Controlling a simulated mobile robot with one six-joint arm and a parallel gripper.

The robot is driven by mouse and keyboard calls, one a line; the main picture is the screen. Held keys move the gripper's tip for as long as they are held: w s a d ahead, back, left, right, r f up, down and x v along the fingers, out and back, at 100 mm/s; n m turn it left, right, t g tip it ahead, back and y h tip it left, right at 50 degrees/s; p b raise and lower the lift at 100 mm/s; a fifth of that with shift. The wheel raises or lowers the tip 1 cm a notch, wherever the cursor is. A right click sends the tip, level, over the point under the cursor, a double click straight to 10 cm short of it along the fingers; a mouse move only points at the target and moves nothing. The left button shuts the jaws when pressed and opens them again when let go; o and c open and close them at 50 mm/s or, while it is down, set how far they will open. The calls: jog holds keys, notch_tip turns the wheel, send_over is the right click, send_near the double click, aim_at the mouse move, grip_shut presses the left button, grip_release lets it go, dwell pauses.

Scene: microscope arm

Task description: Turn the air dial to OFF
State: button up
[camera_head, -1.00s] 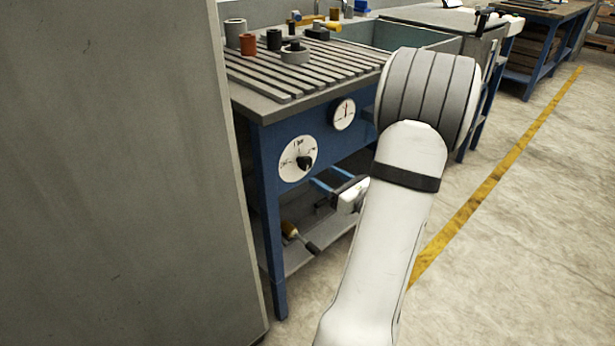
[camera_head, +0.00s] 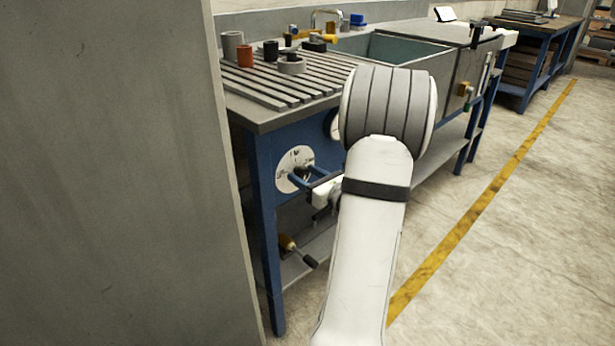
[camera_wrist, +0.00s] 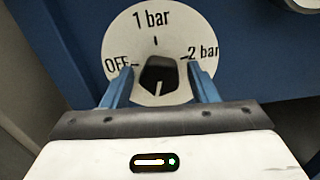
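The air dial (camera_wrist: 157,22) is a round white plate on a blue panel, marked OFF at left, 1 bar at top and 2 bar at right. A black knob (camera_wrist: 158,72) sits at its centre, with a pale line on its lower part. My gripper (camera_wrist: 163,77) is open, its two blue fingers on either side of the knob with gaps visible. Whether the fingertips reach level with the knob is unclear. In the head view, my gripper (camera_head: 299,177) is in front of the dial (camera_head: 291,159), partly covering it and the knob.
A second white gauge (camera_head: 335,124) is mostly hidden behind my arm. The slatted bench top (camera_head: 290,88) above holds several small parts. A tool with an orange handle (camera_head: 288,243) lies on the lower shelf (camera_head: 305,258). A grey wall (camera_head: 110,170) stands close at left.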

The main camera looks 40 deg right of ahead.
jog(key=c, duration=0.8)
jog(key=shift+c, duration=0.2)
jog(key=shift+f+n+b, duration=0.1)
jog(key=shift+n+b, duration=0.2)
jog(key=shift+b, duration=0.2)
jog(key=shift+f+n+b, duration=0.15)
jog(key=shift+n+b, duration=0.85)
jog(key=shift+b, duration=0.15)
jog(key=n+b, duration=0.5)
jog(key=b, duration=0.1)
jog(key=n+b, duration=0.1)
jog(key=n, duration=0.3)
jog(key=shift+r+n, duration=0.2)
jog(key=shift+n, duration=1.8)
